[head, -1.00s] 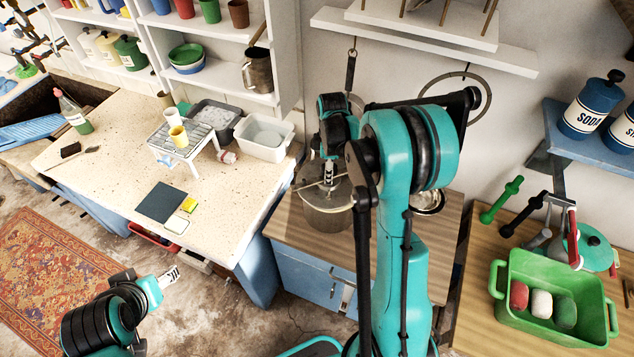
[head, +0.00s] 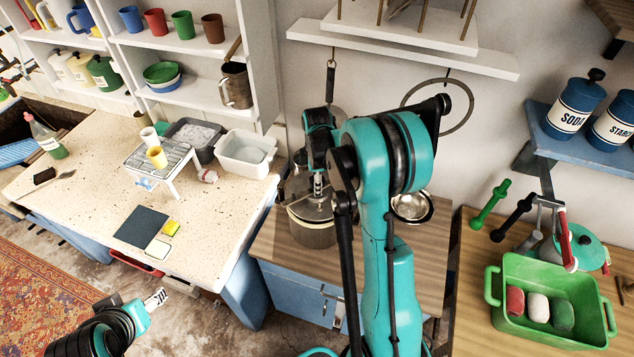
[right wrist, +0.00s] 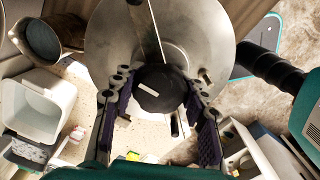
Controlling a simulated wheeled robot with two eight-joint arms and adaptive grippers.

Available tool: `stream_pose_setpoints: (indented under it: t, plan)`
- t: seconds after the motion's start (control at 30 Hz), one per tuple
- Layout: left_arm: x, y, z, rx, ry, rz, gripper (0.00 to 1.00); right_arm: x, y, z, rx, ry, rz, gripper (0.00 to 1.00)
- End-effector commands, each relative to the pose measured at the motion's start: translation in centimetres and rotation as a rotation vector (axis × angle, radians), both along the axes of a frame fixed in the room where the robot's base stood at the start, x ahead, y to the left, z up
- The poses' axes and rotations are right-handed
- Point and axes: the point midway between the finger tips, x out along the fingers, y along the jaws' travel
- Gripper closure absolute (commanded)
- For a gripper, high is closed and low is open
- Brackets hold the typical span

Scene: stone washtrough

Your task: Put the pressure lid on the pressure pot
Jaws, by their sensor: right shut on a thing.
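The pressure pot (head: 312,236) is a grey metal pot with a pale rim band on the wooden counter below the ring on the wall. The round grey pressure lid (head: 303,208) is directly over its mouth; I cannot tell whether they touch. My right gripper (head: 318,192) points down at the lid's middle. In the right wrist view its fingers (right wrist: 160,110) are closed around the lid's black knob (right wrist: 160,88), and the grey lid (right wrist: 205,35) fills the top, hiding the pot. My left gripper (head: 157,298) is low at left, away from the pot; its jaw gap is unclear.
A shiny metal bowl (head: 412,207) stands right of the pot, behind my arm. A white basin (head: 246,153) and a small rack (head: 165,160) stand on the speckled worktop at left. A green tub (head: 552,330) is on the right counter. A shelf (head: 420,58) hangs above.

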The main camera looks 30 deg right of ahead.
Motion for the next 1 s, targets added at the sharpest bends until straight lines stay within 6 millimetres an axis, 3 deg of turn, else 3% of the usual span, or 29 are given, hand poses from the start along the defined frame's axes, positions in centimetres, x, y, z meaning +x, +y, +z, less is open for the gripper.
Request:
stream_pose_setpoints:
  t: [1.0]
  plan:
    - [0.01,0.0,-0.52,0.0,0.0,0.0,0.41,-0.04,0.01,-0.26,0.0,0.0,0.0,1.0]
